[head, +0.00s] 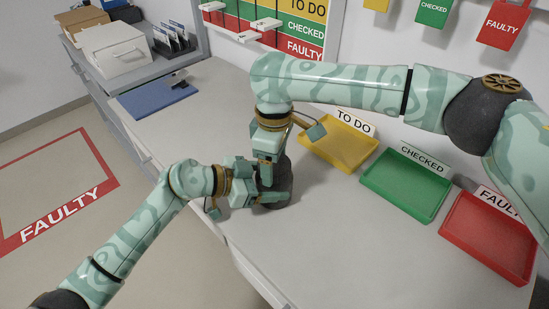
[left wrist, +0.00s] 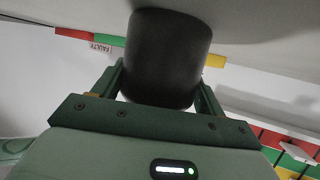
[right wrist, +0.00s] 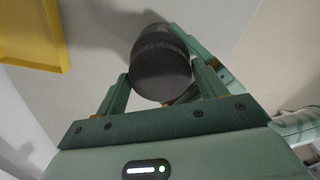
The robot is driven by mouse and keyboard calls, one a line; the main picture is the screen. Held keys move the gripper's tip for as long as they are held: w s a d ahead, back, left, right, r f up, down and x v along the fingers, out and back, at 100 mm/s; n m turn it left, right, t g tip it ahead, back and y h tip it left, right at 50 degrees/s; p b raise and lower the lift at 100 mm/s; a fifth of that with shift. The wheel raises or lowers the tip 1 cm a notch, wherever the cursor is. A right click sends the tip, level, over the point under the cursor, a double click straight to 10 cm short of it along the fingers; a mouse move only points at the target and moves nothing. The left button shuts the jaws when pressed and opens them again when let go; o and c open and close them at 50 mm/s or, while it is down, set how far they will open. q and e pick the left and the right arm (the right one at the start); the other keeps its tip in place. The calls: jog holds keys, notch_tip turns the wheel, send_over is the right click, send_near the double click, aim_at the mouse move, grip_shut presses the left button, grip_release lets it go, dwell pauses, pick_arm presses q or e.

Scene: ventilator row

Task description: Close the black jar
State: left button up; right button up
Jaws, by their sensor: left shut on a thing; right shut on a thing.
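The black jar (head: 284,186) stands upright on the grey bench, mostly covered by my grippers in the head view. My left gripper (head: 262,197) comes in from the side and is shut on the jar's dark body, which fills the gap between its fingers in the left wrist view (left wrist: 168,60). My right gripper (head: 267,178) points down from above and is shut on the jar's top part. The right wrist view shows the round dark lid (right wrist: 161,80) between its fingers, on top of the jar. I cannot tell how tightly the lid sits.
A yellow TO DO tray (head: 345,160), a green CHECKED tray (head: 404,206) and a red FAULTY tray (head: 485,251) stand to the right. A blue mat (head: 150,100) lies at the back left. The bench's front edge is close to the jar.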

jog(key=shift+m, duration=0.8)
jog(key=o, duration=1.2)
notch_tip(320, 180, up, 12)
pick_arm(q)
jog(key=o, duration=2)
jog(key=shift+c, duration=0.2)
